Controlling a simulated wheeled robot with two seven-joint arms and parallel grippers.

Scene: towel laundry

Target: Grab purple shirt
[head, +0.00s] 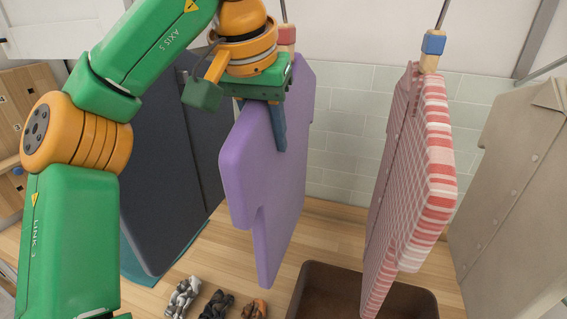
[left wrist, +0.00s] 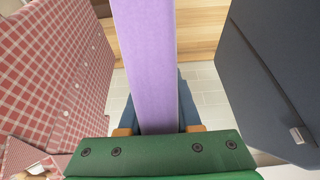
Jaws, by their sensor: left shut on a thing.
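The purple shirt (head: 262,180) hangs in the middle of the head view, stiff and seen nearly edge-on. My left gripper (head: 279,130) is at the top of the shirt, with a blue finger lying against its near face. In the left wrist view the purple shirt (left wrist: 147,65) runs straight between the fingers of my left gripper (left wrist: 156,115), which is shut on it. The upper edge of the shirt is partly hidden by the gripper in the head view. My right gripper is not in view.
A dark navy garment (head: 165,165) hangs to the left and a red checked shirt (head: 410,170) to the right. A beige garment (head: 520,190) hangs at far right.

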